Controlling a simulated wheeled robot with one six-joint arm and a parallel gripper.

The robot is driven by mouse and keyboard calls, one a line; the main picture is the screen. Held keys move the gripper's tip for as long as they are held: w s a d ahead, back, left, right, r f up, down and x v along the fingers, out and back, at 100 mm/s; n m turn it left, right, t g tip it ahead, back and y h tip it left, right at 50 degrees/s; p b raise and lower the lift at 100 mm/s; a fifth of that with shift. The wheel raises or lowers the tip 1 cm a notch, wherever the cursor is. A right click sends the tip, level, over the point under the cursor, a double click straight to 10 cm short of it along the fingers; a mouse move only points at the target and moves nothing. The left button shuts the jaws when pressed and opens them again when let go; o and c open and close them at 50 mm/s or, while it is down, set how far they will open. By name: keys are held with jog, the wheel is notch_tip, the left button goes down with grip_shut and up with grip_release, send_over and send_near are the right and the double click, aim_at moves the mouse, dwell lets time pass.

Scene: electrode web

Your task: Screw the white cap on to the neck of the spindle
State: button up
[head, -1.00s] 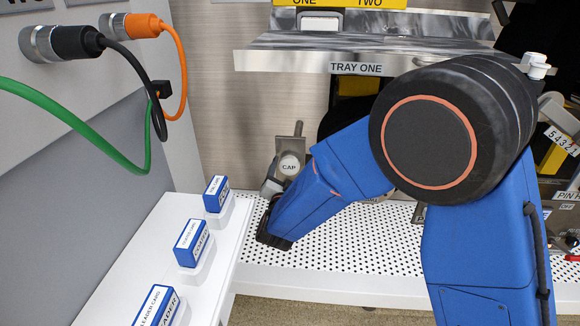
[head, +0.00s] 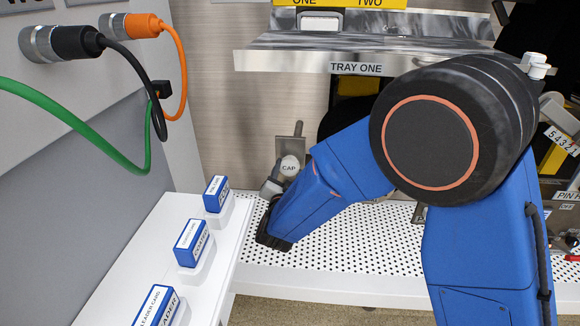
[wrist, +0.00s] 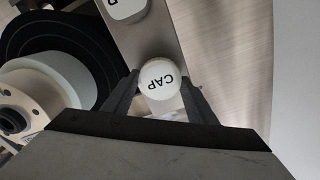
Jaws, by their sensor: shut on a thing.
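The white cap (head: 290,166) is round and marked CAP. In the head view it is in front of a grey metal plate (head: 284,147) with a short post (head: 298,129) above it. In the wrist view the cap (wrist: 158,79) is between my two dark fingertips, its face toward the camera and its lettering nearly upside down. My gripper (wrist: 160,92) is shut on it; in the head view my gripper (head: 271,188) is partly hidden by my blue arm. The spindle's neck cannot be made out; whether the cap touches it is hidden.
Tray One (head: 300,62) juts out above. A white perforated shelf (head: 340,247) lies below. Blue card boxes (head: 190,243) stand on a white ledge at left. Cables (head: 125,160) hang at upper left. A white roll (wrist: 45,85) and black discs are left in the wrist view.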

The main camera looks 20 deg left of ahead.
aim_at(289, 168)
jog(key=shift+s+d, duration=0.1)
jog(key=shift+s, duration=0.4)
dwell(0.4)
jog(key=shift+v, duration=1.05)
